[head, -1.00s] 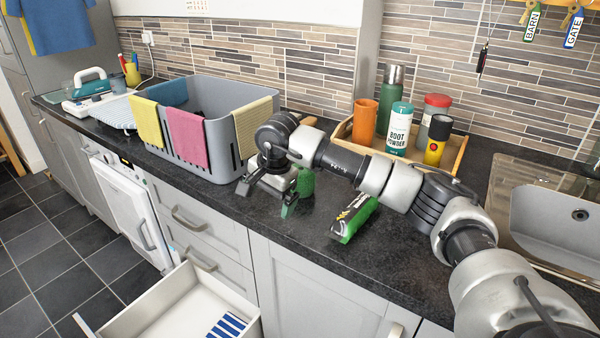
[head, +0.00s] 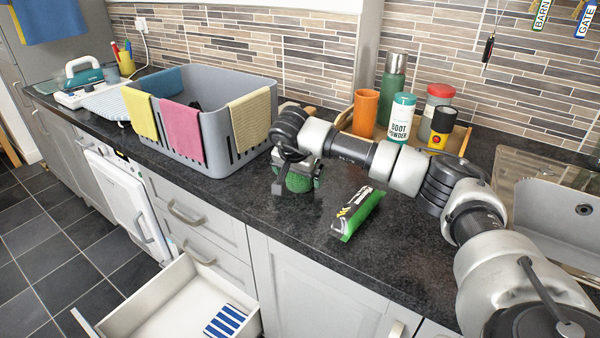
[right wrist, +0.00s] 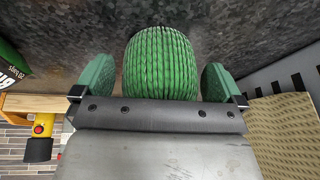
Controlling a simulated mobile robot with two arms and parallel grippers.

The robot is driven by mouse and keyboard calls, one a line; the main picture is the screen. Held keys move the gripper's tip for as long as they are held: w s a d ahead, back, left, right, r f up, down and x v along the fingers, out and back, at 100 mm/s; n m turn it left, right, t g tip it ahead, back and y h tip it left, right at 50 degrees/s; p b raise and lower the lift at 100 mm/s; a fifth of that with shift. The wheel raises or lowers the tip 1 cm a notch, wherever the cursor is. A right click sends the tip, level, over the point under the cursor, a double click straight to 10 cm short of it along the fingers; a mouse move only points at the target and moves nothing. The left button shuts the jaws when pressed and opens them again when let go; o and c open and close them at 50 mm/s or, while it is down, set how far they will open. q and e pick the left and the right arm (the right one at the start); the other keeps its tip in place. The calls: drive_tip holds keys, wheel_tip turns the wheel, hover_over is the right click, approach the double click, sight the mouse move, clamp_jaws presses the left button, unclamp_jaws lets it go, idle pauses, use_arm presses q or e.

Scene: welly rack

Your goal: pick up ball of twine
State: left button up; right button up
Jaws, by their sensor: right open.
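The ball of twine (right wrist: 160,64) is green and sits on the dark worktop. In the right wrist view it lies between the two green finger pads of my open right gripper (right wrist: 158,80), with a small gap showing on each side. In the head view the twine (head: 298,182) shows low between the fingers of the right gripper (head: 296,186), partly hidden by the gripper and wrist. My left gripper is not in view.
A grey crate (head: 215,160) with cloths over its rim stands left of the gripper. A green packet (head: 357,213) lies to its right. Behind is a wooden tray (head: 462,142) with bottles and an orange cup (head: 365,112). An open drawer (head: 165,315) is below.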

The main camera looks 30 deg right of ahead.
drive_tip(key=shift+x, duration=0.75)
drive_tip(key=c, duration=0.9)
drive_tip(key=shift+r, duration=0.2)
